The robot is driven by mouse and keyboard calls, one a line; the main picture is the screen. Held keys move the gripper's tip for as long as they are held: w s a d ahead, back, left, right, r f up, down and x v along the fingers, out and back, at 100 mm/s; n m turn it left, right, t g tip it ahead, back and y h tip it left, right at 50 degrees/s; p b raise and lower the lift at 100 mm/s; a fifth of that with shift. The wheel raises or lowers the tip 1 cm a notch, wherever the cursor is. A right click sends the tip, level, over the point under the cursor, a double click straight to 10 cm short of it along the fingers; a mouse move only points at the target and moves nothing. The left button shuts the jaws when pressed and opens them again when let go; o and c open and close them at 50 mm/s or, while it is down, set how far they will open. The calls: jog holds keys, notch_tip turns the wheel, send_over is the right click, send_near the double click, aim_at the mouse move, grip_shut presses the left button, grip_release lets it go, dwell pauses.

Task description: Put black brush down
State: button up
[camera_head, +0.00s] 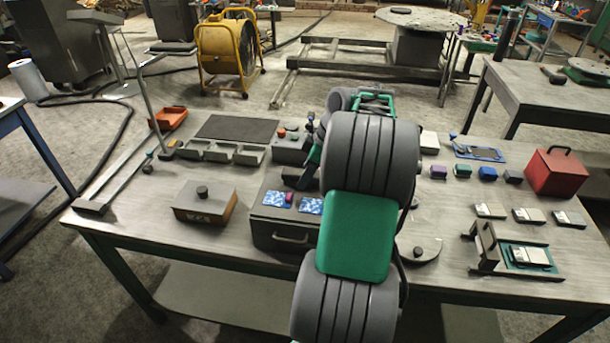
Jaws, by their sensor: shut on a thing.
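My grey and green arm fills the middle of the view and covers most of my gripper (313,160). A green and dark part of the gripper shows just left of the arm, above the workbench. A dark block-like piece (297,179) juts out to its left and seems to be the black brush in the jaws. The fingertips and most of the brush are hidden, and I cannot tell whether the brush touches anything below it.
The grey workbench (150,235) holds a dark mat (237,129), open bins (221,152), an orange tray (168,118), a lidded box (205,203), a drawer box (283,235) with blue cards, a red box (556,171) and a fixture (486,246). Bare bench lies at front left.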

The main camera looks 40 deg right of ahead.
jog(key=o, duration=1.2)
jog(key=shift+f, duration=0.1)
jog(key=p+v, duration=0.4)
jog(key=v, duration=0.8)
jog(key=w+a+r+m, duration=0.1)
jog(key=w+a+m, duration=0.15)
jog(key=a, duration=0.95)
jog(key=w+a+r+m, duration=0.1)
jog(key=w+a+r, duration=0.15)
jog(key=a, duration=0.95)
jog(key=s+a+f+m+h, duration=0.2)
jog(key=s+a+f+m, duration=0.2)
jog(key=s+a, duration=0.6)
notch_tip(320, 180, down, 3)
jog(key=shift+s+r+t+h, duration=0.1)
jog(key=shift+s+t+h, duration=0.3)
jog(key=shift+s, duration=0.1)
